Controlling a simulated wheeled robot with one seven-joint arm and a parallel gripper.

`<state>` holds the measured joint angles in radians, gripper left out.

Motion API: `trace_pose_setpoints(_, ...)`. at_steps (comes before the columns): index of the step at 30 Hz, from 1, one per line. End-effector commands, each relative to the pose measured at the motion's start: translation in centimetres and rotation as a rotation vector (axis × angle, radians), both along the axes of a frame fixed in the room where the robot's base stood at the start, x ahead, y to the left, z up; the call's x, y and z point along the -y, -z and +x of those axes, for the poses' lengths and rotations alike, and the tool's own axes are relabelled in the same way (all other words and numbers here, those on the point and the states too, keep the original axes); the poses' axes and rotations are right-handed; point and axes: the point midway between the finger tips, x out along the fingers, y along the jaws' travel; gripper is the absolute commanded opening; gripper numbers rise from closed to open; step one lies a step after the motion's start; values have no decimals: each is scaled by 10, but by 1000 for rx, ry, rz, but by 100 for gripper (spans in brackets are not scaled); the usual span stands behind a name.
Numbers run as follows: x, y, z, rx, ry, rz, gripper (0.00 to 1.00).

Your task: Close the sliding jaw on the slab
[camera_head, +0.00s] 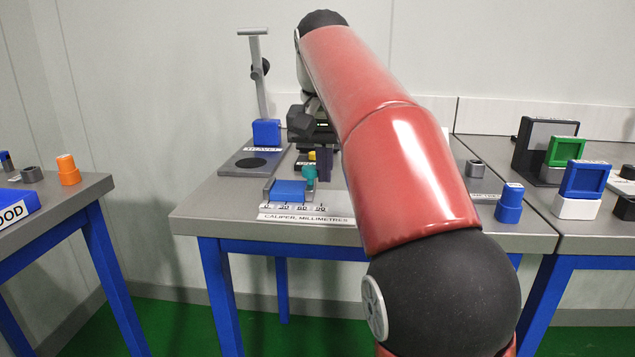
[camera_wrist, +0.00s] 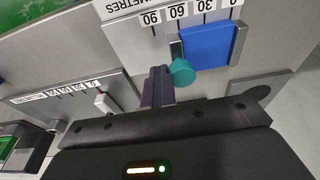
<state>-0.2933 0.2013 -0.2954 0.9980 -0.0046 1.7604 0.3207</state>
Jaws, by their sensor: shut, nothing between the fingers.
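The blue slab (camera_head: 288,191) lies flat in the caliper (camera_head: 305,218) at the table's front edge. In the wrist view the slab (camera_wrist: 208,46) sits between the fixed jaw (camera_wrist: 239,44) on the right and the dark sliding jaw (camera_wrist: 175,50) on the left. The sliding jaw stands near the 60 mark, very close to the slab; I cannot tell whether they touch. It carries a teal knob (camera_wrist: 181,72). My gripper (camera_wrist: 157,74) is shut and empty, its fingers just left of the knob there; contact is unclear. In the head view my gripper (camera_head: 323,177) is right of the knob.
A grey stand with a post and a blue block (camera_head: 266,132) is behind the caliper. Another scale with a white slider (camera_wrist: 103,101) lies at left in the wrist view. My arm hides much of the table.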

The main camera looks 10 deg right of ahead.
Motion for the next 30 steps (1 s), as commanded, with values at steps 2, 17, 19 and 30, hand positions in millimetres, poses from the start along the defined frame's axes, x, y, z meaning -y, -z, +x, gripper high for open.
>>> trace_pose_setpoints(2,2,0,-1,-1,0,1,0)
trace_pose_setpoints(17,10,-17,-4,-1,0,0,0)
trace_pose_setpoints(19,10,-22,-3,-1,0,0,0)
trace_pose_setpoints(30,11,-47,-3,1,2,-1,0)
